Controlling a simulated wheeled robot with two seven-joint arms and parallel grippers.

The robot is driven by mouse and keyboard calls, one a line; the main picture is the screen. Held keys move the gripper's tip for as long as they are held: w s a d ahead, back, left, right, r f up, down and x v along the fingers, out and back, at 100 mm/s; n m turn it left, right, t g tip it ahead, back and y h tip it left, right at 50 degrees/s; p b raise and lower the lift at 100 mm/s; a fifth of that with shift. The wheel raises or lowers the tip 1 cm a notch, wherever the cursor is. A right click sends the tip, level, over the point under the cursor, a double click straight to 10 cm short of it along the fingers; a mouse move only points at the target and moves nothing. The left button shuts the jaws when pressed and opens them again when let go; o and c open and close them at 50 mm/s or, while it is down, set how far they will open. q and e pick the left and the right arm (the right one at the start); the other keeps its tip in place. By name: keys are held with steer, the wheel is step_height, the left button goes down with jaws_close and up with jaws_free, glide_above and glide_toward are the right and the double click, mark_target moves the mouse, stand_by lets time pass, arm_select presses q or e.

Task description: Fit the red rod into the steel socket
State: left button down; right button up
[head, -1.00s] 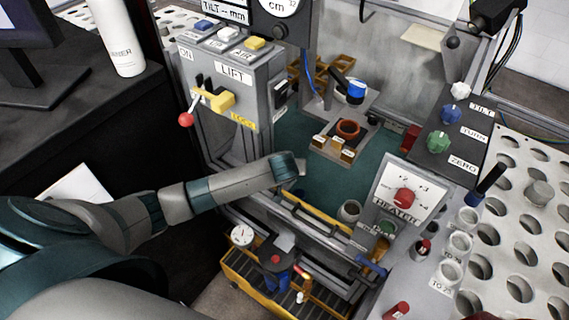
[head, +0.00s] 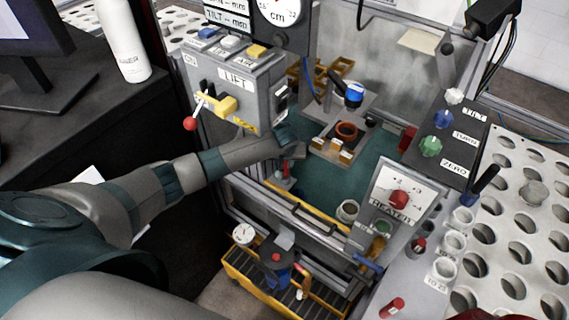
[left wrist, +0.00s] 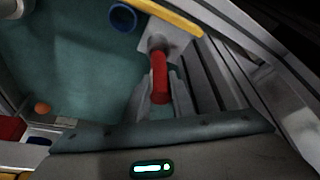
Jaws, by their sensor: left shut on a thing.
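My left gripper (head: 289,151) is over the near left part of the green floor inside the gantry frame, beside the lift panel. In the left wrist view the gripper (left wrist: 160,95) is shut on the red rod (left wrist: 160,72). The red rod also shows just below the gripper in the head view (head: 286,169). A grey steel piece (left wrist: 165,43), which looks like the steel socket, lies at the rod's far end. I cannot tell whether the rod's tip is in it, touching it or above it. My right gripper is not in view.
The grey lift panel (head: 232,100) stands close left of the gripper. A yellow-edged rail (head: 310,208) runs in front.

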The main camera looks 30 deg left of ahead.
mark_target(284, 168)
arm_select(q)
steer(key=shift+s+f, duration=0.3)
steer(key=shift+f, duration=0.2)
steer(key=shift+s+f, duration=0.25)
steer(key=shift+f, duration=0.2)
steer(key=c, duration=1.7)
jaws_free()
steer(key=shift+f, duration=0.1)
steer(key=shift+o, duration=0.8)
steer(key=shift+w+a, duration=0.1)
steer(key=shift+w, duration=0.2)
steer(key=shift+w+v, duration=0.2)
steer(key=shift+v, duration=0.8)
steer(key=s, duration=0.1)
steer(key=s+d+r, duration=0.1)
steer(key=shift+s+d+r, duration=0.2)
steer(key=shift+s, duration=0.15)
steer(key=s+d+b, duration=0.1)
steer(key=s+d, duration=0.3)
steer(key=s, duration=0.4)
steer(key=shift+s, duration=0.3)
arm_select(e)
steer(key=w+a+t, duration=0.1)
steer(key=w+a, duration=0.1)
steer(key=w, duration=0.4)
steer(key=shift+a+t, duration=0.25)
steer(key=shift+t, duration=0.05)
